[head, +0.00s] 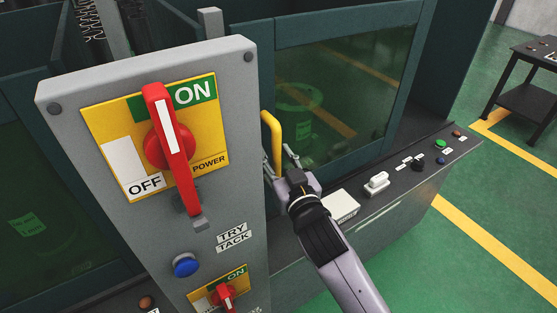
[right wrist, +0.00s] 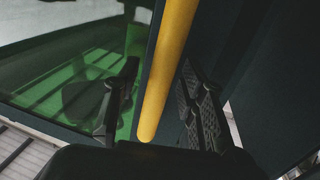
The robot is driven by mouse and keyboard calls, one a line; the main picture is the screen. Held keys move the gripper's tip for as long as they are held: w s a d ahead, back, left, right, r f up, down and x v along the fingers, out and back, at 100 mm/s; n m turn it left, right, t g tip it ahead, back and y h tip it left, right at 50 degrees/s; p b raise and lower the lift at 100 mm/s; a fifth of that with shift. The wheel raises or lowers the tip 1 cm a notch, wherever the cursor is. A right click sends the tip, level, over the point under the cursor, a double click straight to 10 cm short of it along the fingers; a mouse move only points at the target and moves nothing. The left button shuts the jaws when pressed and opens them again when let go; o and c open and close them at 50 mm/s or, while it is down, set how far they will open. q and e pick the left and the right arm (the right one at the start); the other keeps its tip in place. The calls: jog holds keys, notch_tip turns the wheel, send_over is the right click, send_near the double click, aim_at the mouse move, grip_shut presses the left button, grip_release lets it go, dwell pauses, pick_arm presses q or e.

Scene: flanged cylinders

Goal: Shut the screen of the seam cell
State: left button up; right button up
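The seam cell's screen (head: 345,95) is a tinted green pane in a dark green frame, right of the grey control post. A yellow bar handle (head: 274,138) stands upright near its left edge. My right gripper (head: 281,158) is at the lower part of this handle. In the right wrist view the yellow handle (right wrist: 168,65) runs between the two fingers of my right gripper (right wrist: 158,105). The fingers are open, with a visible gap on each side of the bar. The post hides the screen's left edge. My left gripper is not in view.
The grey post (head: 80,190) stands close in front, with a red power switch (head: 168,140) and a blue button (head: 186,264). A dark control ledge (head: 400,177) with knobs and buttons runs below the screen. A black table (head: 530,100) stands far right on green floor.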

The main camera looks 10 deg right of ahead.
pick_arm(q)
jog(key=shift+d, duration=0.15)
pick_arm(e)
jog(key=s+d, duration=0.2)
jog(key=s, duration=0.9)
jog(key=shift+s+d, duration=0.2)
jog(key=shift+s, duration=0.2)
